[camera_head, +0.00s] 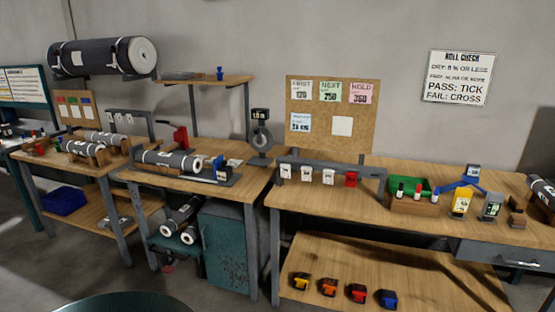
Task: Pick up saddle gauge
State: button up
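A blue gauge with spread legs and a small display on top (467,181) stands on the right workbench (330,200), towards its back. Its shape suits a saddle gauge, but no label on it can be read. A yellow handheld meter (461,202) stands just in front of it, and a grey meter with a lit display (491,207) stands to its right. A grey dial instrument with a dark display (260,136) stands at the back between the benches. My gripper is not in view.
A green bin (409,187) and a wooden marker holder (413,207) sit left of the blue gauge. Several coloured items, including a blue one (388,299), lie on the lower shelf. The bench's front left is clear.

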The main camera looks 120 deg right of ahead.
aim_at(471, 175)
jog(key=z, duration=5.8)
jog(key=i, duration=0.6)
jog(key=z, duration=0.6)
jog(key=i, duration=1.8)
jog(key=u, duration=0.8)
jog(key=i, duration=1.4)
jog(key=u, duration=0.9)
